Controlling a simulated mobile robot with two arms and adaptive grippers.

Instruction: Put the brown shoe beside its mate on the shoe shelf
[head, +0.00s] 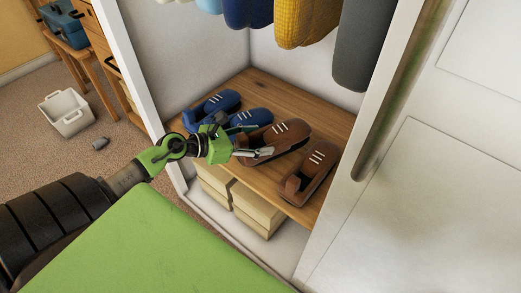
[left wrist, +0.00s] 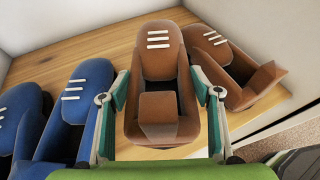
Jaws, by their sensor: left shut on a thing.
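A brown shoe (head: 283,137) with white lace bars is at the wooden shoe shelf (head: 262,88), toe pointing to the back. Its brown mate (head: 310,177) stands on the shelf just to the right. My left gripper (head: 256,140) is shut on the nearer-to-middle brown shoe, with one finger on each side. In the left wrist view the held shoe (left wrist: 159,52) is between the fingers and the mate (left wrist: 219,62) is close on its right. I cannot tell whether the held shoe's sole fully touches the board. My right gripper is not in view.
A pair of blue shoes (head: 216,105) stands left of the brown ones. Cardboard-coloured boxes (head: 256,208) sit below the shelf, and clothes (head: 307,22) hang above. A white door panel (head: 437,190) is at the right. A white basket (head: 66,115) stands on the carpet.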

